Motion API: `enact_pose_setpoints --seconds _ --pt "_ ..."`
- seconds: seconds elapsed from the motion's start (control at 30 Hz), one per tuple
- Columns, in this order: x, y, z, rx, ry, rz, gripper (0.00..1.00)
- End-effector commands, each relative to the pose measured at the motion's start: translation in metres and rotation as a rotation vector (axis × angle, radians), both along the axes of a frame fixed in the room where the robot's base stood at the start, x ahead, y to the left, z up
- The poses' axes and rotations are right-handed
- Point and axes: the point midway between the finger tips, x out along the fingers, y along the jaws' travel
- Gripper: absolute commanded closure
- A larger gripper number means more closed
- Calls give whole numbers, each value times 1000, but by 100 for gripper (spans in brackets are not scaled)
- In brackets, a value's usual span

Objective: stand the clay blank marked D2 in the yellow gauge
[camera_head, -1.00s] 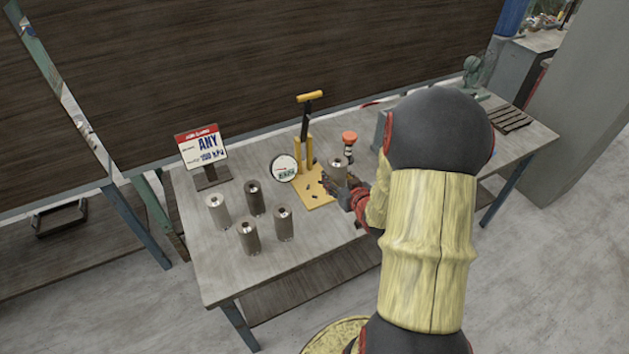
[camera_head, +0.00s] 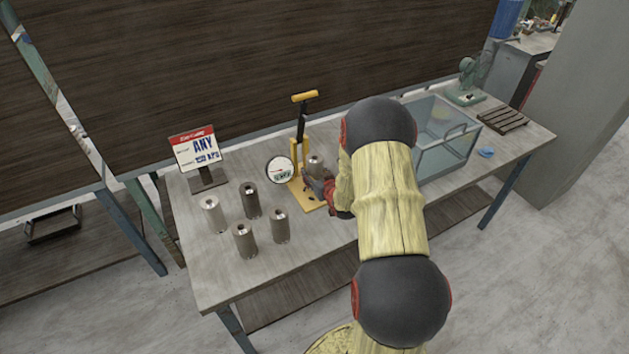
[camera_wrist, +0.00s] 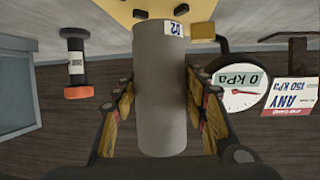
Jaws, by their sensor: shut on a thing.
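The grey clay blank (camera_head: 315,165) is held in my gripper (camera_head: 324,188). In the wrist view the blank (camera_wrist: 160,90) stands between both fingers, with a white D2 label at its end near the yellow plate. The yellow gauge (camera_head: 296,199) has a yellow base, an upright lever with a yellow handle, and a round dial (camera_head: 280,169) reading 0 kPa in the wrist view (camera_wrist: 238,87). The blank is over or at the gauge's base, beside the uprights. I cannot tell whether its end touches the base.
Several other blanks (camera_head: 243,240) stand at the left of the table (camera_head: 300,250). A sign (camera_head: 196,150) reading ANY, 150 kPa stands behind them. An orange-topped object (camera_wrist: 77,65) shows in the wrist view. A glass tank (camera_head: 440,140) and slatted rack (camera_head: 503,119) are at right.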

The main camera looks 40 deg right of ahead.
Motion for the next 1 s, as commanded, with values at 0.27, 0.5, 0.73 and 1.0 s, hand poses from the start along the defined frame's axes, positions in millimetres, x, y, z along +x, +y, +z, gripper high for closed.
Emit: enact_pose_setpoints --seconds 0.27,0.5,0.73,1.0 --pt "3 -1 -31 -2 -2 2 100" --pt "3 -1 -31 -3 -3 1 100" --pt "2 0 -36 0 1 1 52" --pt "2 0 -36 0 1 1 38"
